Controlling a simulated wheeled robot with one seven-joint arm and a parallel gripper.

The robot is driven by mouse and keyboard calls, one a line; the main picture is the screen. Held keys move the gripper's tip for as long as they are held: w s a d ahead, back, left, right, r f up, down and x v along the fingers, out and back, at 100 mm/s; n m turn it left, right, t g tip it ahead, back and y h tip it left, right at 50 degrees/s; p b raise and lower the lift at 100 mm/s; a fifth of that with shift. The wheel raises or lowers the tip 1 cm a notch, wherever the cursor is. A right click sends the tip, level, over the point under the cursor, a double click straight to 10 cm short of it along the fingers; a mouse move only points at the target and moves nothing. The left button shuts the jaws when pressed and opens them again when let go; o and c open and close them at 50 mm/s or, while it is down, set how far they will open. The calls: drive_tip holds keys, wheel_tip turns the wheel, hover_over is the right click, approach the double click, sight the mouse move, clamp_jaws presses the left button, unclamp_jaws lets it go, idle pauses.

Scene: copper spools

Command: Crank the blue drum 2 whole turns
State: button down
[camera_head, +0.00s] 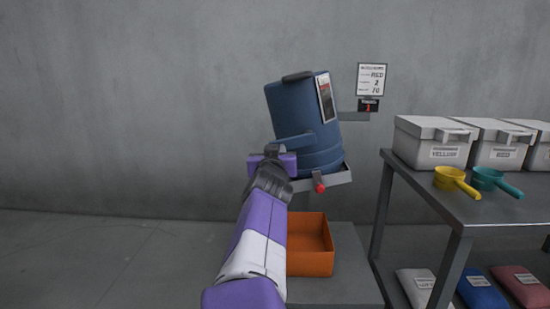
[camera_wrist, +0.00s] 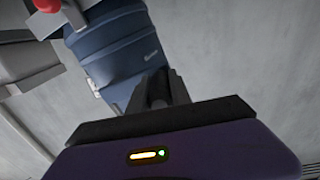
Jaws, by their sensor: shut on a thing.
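The blue drum (camera_head: 297,112) is tilted on its stand against the wall, with a label on its side. It also shows in the wrist view (camera_wrist: 112,50). A blue crank arm (camera_head: 293,141) reaches left from the drum's front. My gripper (camera_head: 268,157) is at the left end of this arm, beside the drum's lower part. In the wrist view my gripper's dark fingers (camera_wrist: 158,88) are shut on a dark handle between them. The handle is mostly hidden by the fingers.
A red knob (camera_head: 319,187) sits on the grey stand bracket below the drum. An orange bin (camera_head: 310,248) stands beneath. A wall sign (camera_head: 371,79) has a small red-digit display (camera_head: 368,105) below, seemingly reading 1. A table (camera_head: 480,205) at right holds white boxes and two scoops (camera_head: 456,182).

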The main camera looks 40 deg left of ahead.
drive_tip(key=shift+s+a+r, duration=0.2)
drive_tip(key=shift+a+r, duration=0.05)
drive_tip(key=shift+a, duration=0.05)
drive_tip(key=c, duration=1.3)
unclamp_jaws()
drive_tip(key=shift+o, duration=0.7)
drive_tip(key=shift+w+d+f, duration=0.1)
drive_tip(key=shift+w, duration=0.05)
drive_tip(key=shift+d, duration=0.1)
